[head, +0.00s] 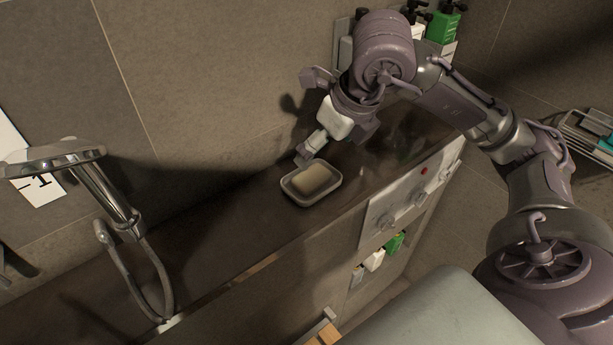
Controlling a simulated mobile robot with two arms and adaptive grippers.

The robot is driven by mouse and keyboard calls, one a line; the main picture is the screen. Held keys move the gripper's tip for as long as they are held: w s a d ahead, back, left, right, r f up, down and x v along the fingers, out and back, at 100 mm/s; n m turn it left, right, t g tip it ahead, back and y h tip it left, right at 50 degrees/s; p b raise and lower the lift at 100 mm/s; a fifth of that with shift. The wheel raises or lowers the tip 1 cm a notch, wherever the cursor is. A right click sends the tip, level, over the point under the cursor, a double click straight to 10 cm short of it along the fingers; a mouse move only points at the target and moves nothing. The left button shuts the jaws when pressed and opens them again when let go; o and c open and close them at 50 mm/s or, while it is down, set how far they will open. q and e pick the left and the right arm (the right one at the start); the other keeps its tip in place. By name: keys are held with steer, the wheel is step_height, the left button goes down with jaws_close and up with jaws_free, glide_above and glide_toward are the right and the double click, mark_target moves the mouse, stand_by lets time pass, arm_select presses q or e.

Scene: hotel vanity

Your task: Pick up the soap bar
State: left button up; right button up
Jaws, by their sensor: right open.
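A pale beige soap bar (314,178) lies in a small grey soap dish (307,200) on the dark counter ledge, near the middle of the head view. My right gripper (307,150) comes in from the upper right and hangs just behind and above the dish. One finger reaches down by the dish's far edge and partly overlaps it in the picture. The gripper is open and empty, and I cannot tell whether that finger touches the dish. My left gripper is out of view.
A chrome shower head (55,160) with its hose stands on the left. Green and dark bottles (443,22) stand behind my right arm against the wall. A light panel with knobs (410,195) fronts the ledge. The dark ledge (215,225) left of the dish is clear.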

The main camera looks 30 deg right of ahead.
mark_target(312, 175)
steer(key=x, duration=0.4)
steer(key=shift+s+d, duration=0.1)
steer(key=shift+d, duration=0.1)
steer(key=shift+w+a+f+p, duration=0.2)
steer(key=shift+f+p, duration=0.15)
steer(key=shift+f, duration=0.15)
steer(key=p+x, duration=0.1)
steer(key=x, duration=0.3)
steer(key=shift+s+d+f+p, duration=0.1)
steer(key=shift+d+f+p, duration=0.1)
steer(key=shift+p, duration=0.15)
steer(key=shift+f, duration=0.25)
steer(key=c, duration=1)
steer(key=shift+r, duration=0.1)
steer(key=shift+c, duration=0.4)
